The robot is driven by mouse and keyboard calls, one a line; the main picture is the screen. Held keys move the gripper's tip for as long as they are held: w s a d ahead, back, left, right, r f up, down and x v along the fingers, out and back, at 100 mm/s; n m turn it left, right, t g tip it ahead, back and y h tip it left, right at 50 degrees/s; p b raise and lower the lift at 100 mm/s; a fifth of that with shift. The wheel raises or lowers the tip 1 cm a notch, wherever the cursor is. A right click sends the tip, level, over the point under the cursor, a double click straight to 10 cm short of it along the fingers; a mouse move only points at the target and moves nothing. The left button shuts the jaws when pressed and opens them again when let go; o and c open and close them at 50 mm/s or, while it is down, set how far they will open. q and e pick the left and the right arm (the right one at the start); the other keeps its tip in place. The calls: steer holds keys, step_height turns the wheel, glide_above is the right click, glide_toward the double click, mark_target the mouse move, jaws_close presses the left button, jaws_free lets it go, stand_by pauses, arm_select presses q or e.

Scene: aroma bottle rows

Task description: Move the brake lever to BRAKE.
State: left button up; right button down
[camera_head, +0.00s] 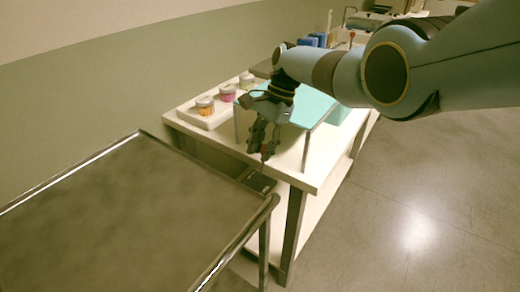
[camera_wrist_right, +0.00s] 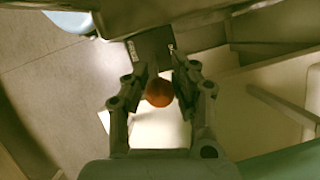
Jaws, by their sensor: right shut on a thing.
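The brake lever's round orange-red knob (camera_wrist_right: 159,92) sits between the two fingers of my right gripper (camera_wrist_right: 160,88) in the right wrist view. The gripper is shut on it. Behind the knob is a dark lever plate (camera_wrist_right: 149,48) with small white lettering too small to read. In the head view my right gripper (camera_head: 262,142) points down over the lever, whose dark plate (camera_head: 258,182) is by the cart's right edge, next to the table. The knob is partly hidden by the fingers there. My left gripper is not in view.
A grey metal cart (camera_head: 110,220) with a tubular rail fills the left front. A white table (camera_head: 313,172) stands behind it, with a tray of several lidded jars (camera_head: 205,105) and a teal surface (camera_head: 312,105). Open floor (camera_head: 420,200) lies to the right.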

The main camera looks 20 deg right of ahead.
steer(key=shift+w+d, duration=0.25)
steer(key=shift+d, duration=0.55)
steer(key=c, duration=1.5)
jaws_free()
steer(key=shift+c, duration=0.2)
steer(key=o, duration=0.6)
steer(key=shift+w+f, duration=0.15)
steer(key=shift+w, duration=0.05)
steer(key=shift+c, duration=0.2)
steer(key=shift+d+f, duration=0.15)
steer(key=shift+d, duration=0.4)
steer(key=shift+a, duration=0.35)
steer(key=shift+a+r, duration=0.1)
steer(key=shift+r, duration=0.4)
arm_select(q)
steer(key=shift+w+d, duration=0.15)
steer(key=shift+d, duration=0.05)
arm_select(e)
steer(key=r, duration=0.6)
steer(key=d+r, duration=0.1)
steer(key=r, duration=0.2)
